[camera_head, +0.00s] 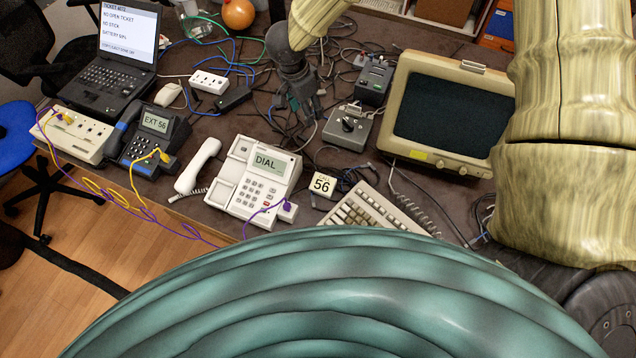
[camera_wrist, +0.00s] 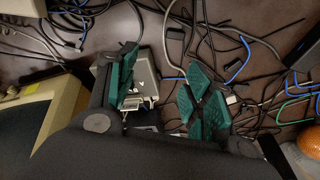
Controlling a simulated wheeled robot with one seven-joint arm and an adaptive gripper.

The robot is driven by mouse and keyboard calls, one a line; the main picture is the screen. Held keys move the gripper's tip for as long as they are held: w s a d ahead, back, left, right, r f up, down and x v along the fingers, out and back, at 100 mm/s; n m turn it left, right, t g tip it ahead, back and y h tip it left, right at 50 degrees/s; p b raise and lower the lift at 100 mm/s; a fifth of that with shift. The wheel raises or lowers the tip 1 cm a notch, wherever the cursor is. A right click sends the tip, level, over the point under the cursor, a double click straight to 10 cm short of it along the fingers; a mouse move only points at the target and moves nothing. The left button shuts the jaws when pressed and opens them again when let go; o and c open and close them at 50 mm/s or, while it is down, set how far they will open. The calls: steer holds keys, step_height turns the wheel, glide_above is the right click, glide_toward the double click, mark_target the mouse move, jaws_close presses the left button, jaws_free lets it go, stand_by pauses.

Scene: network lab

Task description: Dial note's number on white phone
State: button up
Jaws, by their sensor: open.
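The white phone (camera_head: 255,185) lies on the dark table in the head view, with its keypad facing up and its screen reading DIAL. Its white handset (camera_head: 198,168) lies off the cradle, on the table to the left. A small cream note (camera_head: 322,185) reading 56 is just right of the phone. My gripper (camera_head: 299,108) points down beyond the phone, above cables and apart from the phone and note. In the wrist view my gripper (camera_wrist: 162,92) has its green-padded fingers spread with nothing held. The phone does not show clearly there.
A dark blue phone (camera_head: 150,140) showing EXT 56 and a laptop (camera_head: 120,60) stand left. A grey knob box (camera_head: 348,128), a monitor (camera_head: 450,110) and a keyboard (camera_head: 372,210) are right. Loose cables crowd the table. An orange ball (camera_head: 238,13) is at the back.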

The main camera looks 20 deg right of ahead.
stand_by(0.5)
jaws_close()
stand_by(1.3)
